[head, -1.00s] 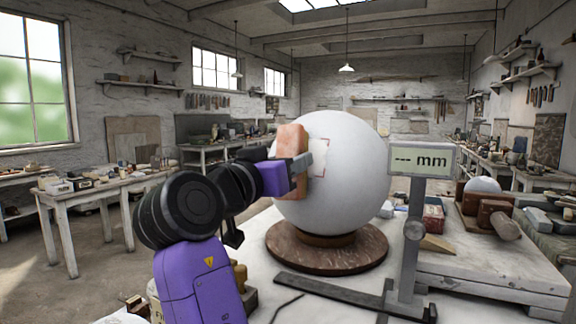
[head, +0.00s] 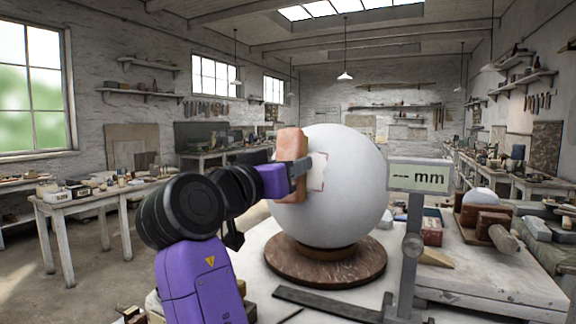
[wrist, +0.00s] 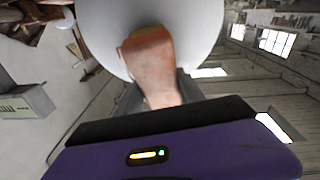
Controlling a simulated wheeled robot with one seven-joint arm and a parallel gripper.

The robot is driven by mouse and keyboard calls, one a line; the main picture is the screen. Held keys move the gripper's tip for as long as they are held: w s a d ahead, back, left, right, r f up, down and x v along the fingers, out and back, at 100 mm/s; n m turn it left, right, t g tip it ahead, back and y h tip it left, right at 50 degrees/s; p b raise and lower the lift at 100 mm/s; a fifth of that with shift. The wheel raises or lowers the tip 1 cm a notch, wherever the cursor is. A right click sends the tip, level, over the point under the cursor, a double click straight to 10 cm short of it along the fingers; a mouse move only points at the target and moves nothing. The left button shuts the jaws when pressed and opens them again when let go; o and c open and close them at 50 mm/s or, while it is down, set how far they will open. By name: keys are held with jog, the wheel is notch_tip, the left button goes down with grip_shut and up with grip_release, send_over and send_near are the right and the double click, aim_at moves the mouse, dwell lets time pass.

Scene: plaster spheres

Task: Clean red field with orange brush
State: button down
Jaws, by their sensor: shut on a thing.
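My gripper (head: 298,167) is shut on the orange brush (head: 290,160), a block held upright at the left side of the large white plaster sphere (head: 350,190). In the wrist view the brush (wrist: 150,65) reaches forward to the sphere (wrist: 190,22); whether it touches is hard to tell. The red-outlined field (head: 318,172) shows on the sphere just right of the brush, and its left part is hidden behind the brush and gripper. A pale, slightly beige patch lies inside the outline. The sphere rests on a brown round base (head: 325,265).
A wooden board (head: 490,275) with blocks and a small sphere is farther right. A side table (head: 80,207) stands at left.

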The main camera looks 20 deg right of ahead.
jog(key=shift+s+a+f+b, duration=0.1)
jog(key=shift+s+f+b, duration=0.1)
jog(key=shift+f+b, duration=0.3)
jog(key=shift+s+a+f+b, duration=0.15)
jog(key=shift+f+b, duration=0.1)
jog(key=shift+f, duration=0.4)
jog(key=shift+s+a+f+b, duration=0.1)
jog(key=shift+s+f+b, duration=0.1)
jog(key=shift+f+b, duration=0.3)
jog(key=shift+w+d+r+p, duration=0.15)
jog(key=shift+w+r+p, duration=0.1)
jog(key=shift+r+p, duration=0.35)
jog(key=shift+w+d+r+p, duration=0.2)
jog(key=shift+r+p, duration=0.25)
jog(key=shift+r, duration=0.3)
jog(key=shift+w+d+r+p, duration=0.1)
jog(key=shift+w+r+p, duration=0.15)
jog(key=shift+r+p, duration=0.35)
jog(key=shift+s+a+f+b, duration=0.7)
jog(key=shift+s+f+b, duration=0.05)
jog(key=shift+f+b, duration=0.05)
jog(key=shift+s+a+r, duration=0.25)
jog(key=shift+s+a, duration=0.15)
jog(key=shift+a, duration=0.05)
jog(key=shift+s+a+r, duration=0.2)
jog(key=shift+s+a, duration=0.15)
jog(key=shift+a, duration=0.1)
